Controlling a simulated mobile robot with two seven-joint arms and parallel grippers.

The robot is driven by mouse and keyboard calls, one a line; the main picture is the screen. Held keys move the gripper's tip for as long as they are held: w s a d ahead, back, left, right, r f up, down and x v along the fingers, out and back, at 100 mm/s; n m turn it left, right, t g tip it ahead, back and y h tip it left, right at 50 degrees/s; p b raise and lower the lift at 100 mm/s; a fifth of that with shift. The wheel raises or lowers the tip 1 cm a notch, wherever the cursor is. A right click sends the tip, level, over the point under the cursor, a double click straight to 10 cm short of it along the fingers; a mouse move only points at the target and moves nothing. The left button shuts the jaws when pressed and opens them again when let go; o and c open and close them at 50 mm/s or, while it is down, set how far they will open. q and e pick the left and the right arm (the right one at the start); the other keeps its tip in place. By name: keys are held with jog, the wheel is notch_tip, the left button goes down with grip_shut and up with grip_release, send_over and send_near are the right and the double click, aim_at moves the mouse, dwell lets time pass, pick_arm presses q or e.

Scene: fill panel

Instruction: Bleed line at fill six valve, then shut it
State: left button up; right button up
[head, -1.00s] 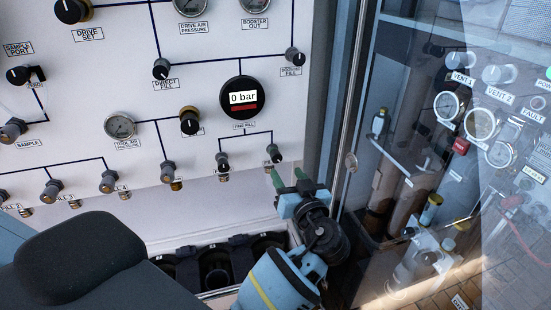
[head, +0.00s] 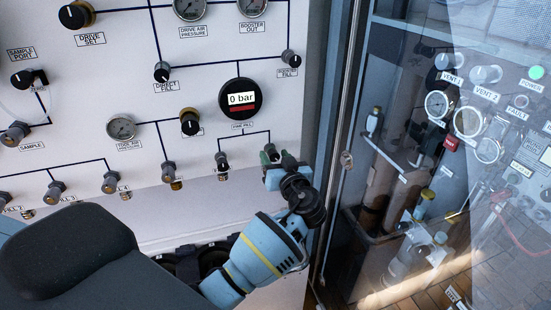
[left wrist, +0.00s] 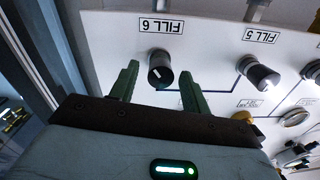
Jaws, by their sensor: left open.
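The fill six valve is a dark knob (left wrist: 160,68) with a white mark, beside its upside-down FILL 6 label (left wrist: 161,26) in the left wrist view. My left gripper (left wrist: 158,76) is open, with one green finger on each side of the knob and a gap on both sides. In the head view my left gripper (head: 271,155) is at the lower right of the panel and hides most of this knob. The round display (head: 240,99) above reads 0 bar. My right gripper is not in view.
The fill five knob (head: 222,161) is just left of my gripper, and shows in the left wrist view (left wrist: 259,73). The panel's right edge and a glass door (head: 420,200) are close on the right. Several more valves line the panel's bottom row.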

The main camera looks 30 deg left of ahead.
pick_arm(q)
jog(key=c, duration=1)
jog(key=shift+m, duration=0.3)
